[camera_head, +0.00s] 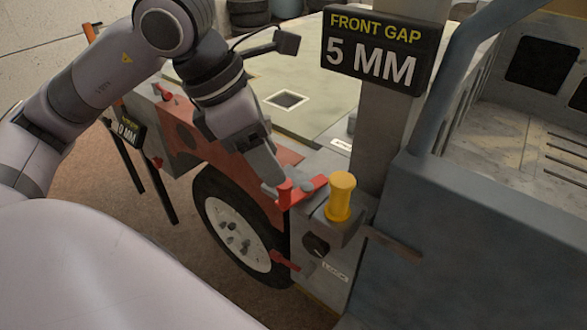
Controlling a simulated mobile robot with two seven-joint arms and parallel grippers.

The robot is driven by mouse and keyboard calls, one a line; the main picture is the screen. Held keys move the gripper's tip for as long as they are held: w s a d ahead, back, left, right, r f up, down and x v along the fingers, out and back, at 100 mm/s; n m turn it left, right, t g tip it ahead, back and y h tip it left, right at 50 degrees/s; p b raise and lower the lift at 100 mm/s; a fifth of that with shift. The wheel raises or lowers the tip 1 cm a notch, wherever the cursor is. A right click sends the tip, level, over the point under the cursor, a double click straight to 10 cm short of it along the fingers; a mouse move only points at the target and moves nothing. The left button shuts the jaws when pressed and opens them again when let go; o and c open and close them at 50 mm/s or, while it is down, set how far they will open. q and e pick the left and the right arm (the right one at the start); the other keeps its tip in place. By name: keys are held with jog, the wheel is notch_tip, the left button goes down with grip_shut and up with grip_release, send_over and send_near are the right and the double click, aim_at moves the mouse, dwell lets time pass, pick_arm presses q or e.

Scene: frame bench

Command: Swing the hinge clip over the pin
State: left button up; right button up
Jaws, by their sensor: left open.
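A red clip-like piece (314,184) lies on top of the grey block at the front corner of the frame bench. It is most likely the hinge clip, and its near end is partly covered by my gripper. A yellow upright post with a wide cap (341,198), perhaps the pin, stands just right of it. The clip's right end points toward the post and looks apart from it. My left gripper (272,184) reaches down from the upper left, open, with its fingertips at the clip's left end. Whether they touch it is hard to tell. My right gripper is not in view.
A sign reading "FRONT GAP 5 MM" (378,50) hangs on a grey post behind the clip. A wheel (238,236) under a red fender stands left of the block. A black knob (316,245) is on the block's front. A blue-grey body panel (480,240) fills the right.

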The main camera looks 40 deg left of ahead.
aim_at(284, 186)
pick_arm(q)
jog(key=x, duration=0.7)
jog(key=shift+a, duration=0.2)
grip_shut()
